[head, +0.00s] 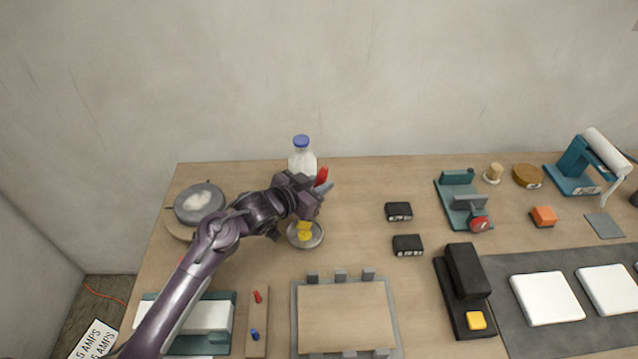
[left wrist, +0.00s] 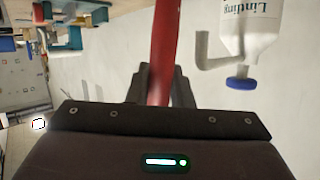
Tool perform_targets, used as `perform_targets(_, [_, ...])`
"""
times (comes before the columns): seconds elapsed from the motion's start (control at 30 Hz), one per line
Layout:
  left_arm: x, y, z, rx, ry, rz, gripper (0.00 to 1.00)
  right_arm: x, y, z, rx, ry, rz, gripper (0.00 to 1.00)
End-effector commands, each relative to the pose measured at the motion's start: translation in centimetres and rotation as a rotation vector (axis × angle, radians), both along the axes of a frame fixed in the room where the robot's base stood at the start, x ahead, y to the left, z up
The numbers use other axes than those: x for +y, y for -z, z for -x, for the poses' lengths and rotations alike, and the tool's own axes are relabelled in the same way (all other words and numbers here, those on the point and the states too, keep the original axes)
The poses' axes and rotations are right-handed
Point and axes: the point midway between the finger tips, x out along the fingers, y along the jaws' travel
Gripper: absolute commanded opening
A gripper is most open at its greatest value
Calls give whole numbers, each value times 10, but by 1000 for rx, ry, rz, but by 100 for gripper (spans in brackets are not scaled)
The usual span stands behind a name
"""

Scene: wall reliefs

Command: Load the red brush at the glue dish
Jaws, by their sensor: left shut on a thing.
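My left gripper (head: 316,190) is shut on a long red rod, which looks like the handle of the red brush (head: 321,176). The red handle also shows in the left wrist view (left wrist: 165,40), standing up between the dark fingers. The brush's bristle end cannot be made out. A small round grey dish (head: 318,241) with yellow lumps in it sits just below and in front of the gripper. A dark round dish (head: 180,209) with white stuff in it stands further left. I cannot tell for sure which is the glue dish. My right gripper is not in view.
A wooden rack (head: 257,342) with red and blue pegs and a grey-framed board (head: 345,318) lie in front. Two black boxes (head: 398,211) sit to the right, with bare table between.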

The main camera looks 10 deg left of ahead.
Motion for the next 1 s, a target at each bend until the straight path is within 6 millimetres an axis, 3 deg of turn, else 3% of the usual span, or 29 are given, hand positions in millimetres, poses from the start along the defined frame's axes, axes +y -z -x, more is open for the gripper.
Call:
perform_targets(0.03, [0, -9, 0, -1, 0, 0, 0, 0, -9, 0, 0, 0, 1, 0])
perform_targets(0.47, [0, -43, 0, -4, 1, 1, 0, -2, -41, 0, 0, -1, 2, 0])
perform_targets(1.0, [0, -44, 0, -4, 0, 1, 0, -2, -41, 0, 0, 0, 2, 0])
